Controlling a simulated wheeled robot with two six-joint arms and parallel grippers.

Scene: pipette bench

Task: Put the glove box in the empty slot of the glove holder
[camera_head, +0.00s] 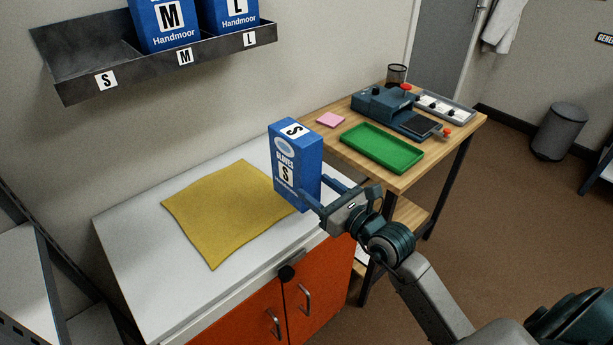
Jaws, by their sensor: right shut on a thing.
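The blue glove box (296,165), marked S, is upright at the right end of the white cabinet top. My right gripper (318,197) is shut on its lower part from the right. I cannot tell whether the box's bottom touches the surface. The dark glove holder (75,87) is on the wall at the upper left. Its left slot, labelled S, is empty. A blue M box (165,25) fills the middle slot and a blue L box (231,14) the right slot. My left gripper is out of view.
A yellow cloth (220,210) lies on the white cabinet top (125,240), left of the box. A wooden table (345,155) behind holds a green tray (382,147), a pink note pad (330,120) and equipment. A shelf rack (30,265) stands at the left edge.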

